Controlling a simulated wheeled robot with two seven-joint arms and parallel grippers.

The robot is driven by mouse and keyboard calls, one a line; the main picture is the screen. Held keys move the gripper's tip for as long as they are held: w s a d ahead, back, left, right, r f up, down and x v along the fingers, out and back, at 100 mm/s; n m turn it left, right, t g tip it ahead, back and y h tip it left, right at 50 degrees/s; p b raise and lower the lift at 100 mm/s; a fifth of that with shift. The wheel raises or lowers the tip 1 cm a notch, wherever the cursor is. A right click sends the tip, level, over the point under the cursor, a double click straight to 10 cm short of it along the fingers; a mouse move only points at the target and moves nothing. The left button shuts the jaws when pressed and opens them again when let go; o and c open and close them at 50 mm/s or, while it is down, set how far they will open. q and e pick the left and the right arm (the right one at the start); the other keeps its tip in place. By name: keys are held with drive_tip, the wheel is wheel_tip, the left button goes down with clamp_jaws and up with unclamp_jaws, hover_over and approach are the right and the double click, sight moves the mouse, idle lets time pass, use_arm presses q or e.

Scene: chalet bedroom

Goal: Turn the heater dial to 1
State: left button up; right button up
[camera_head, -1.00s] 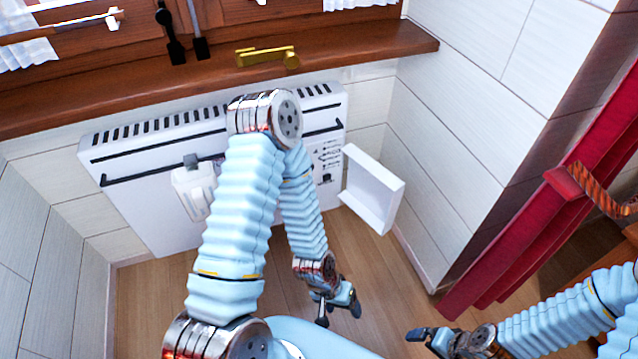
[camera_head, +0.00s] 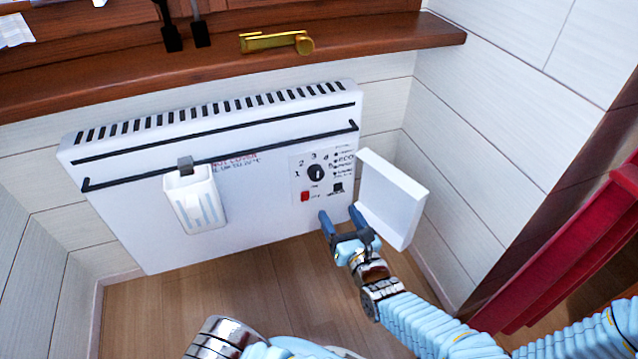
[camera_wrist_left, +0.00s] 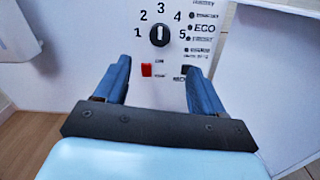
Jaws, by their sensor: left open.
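The white heater (camera_head: 260,205) is fixed to the wall below the window sill. Its black round dial (camera_head: 316,173) is on the control panel at its right end, with numbers around it. In the left wrist view the dial (camera_wrist_left: 160,33) has a white mark standing upright, in line with the 3; the 1 is at its left. My left gripper (camera_head: 338,211) is open and empty, just below the panel, fingers pointing up towards it. In the left wrist view its fingertips (camera_wrist_left: 157,68) are apart below the dial, not around it. My right gripper is not in view.
A white panel cover (camera_head: 393,200) stands open right of the dial, close to my left gripper. A red switch (camera_head: 305,196) is below the dial. A white container (camera_head: 194,200) hangs on the heater's front.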

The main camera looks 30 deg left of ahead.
sight(318, 176)
use_arm(q)
drive_tip(key=b+x, duration=0.2)
drive_tip(key=x, duration=1.1)
drive_tip(key=shift+w+a, duration=0.1)
drive_tip(key=shift+a, duration=0.05)
